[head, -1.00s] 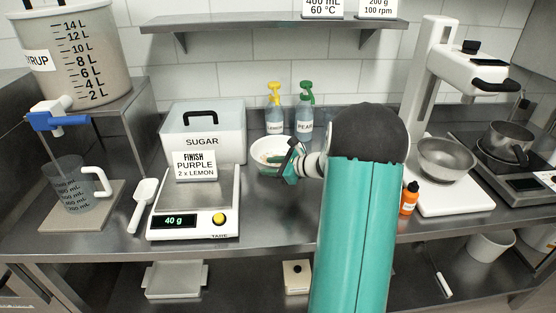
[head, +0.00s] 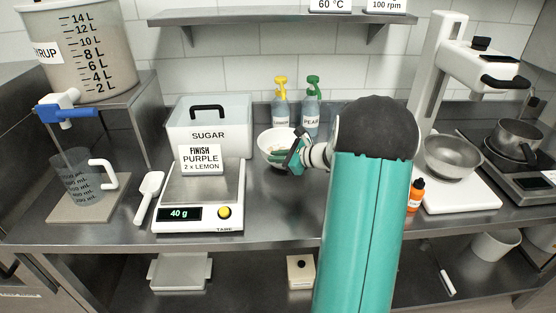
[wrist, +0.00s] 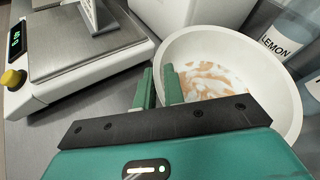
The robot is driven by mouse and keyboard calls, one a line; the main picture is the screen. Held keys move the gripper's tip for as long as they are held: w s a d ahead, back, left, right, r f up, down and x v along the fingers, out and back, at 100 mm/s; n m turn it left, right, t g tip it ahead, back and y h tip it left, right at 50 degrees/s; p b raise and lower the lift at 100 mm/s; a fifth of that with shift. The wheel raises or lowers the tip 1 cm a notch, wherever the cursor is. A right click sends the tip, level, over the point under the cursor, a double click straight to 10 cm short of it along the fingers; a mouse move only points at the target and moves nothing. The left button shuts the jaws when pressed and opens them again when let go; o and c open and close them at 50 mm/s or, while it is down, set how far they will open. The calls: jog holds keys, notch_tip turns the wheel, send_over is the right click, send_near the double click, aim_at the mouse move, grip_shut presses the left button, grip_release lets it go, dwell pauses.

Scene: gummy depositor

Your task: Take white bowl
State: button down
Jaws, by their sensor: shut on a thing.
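The white bowl (head: 265,144) stands at the back of the counter, right of the sugar box. In the wrist view the white bowl (wrist: 285,110) fills the right side, with brownish-orange streaks on its inner floor. My gripper (wrist: 159,78) is shut on the bowl's near left rim, one green finger on each side of the wall. In the head view my gripper (head: 295,153) covers the bowl's right part. I cannot tell whether the bowl's base touches the counter.
The scale (head: 200,190) reads 40 g and holds a "FINISH PURPLE" card. The sugar box (head: 208,124) stands close left of the bowl. The lemon bottle (head: 281,113) and pear bottle (head: 310,118) stand close behind. An orange bottle (head: 415,195) is right of my arm.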

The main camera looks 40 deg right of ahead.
jog(key=s+a+r, duration=0.7)
jog(key=s+r, duration=0.4)
jog(key=s, duration=0.1)
jog(key=shift+r, duration=0.25)
dwell(0.4)
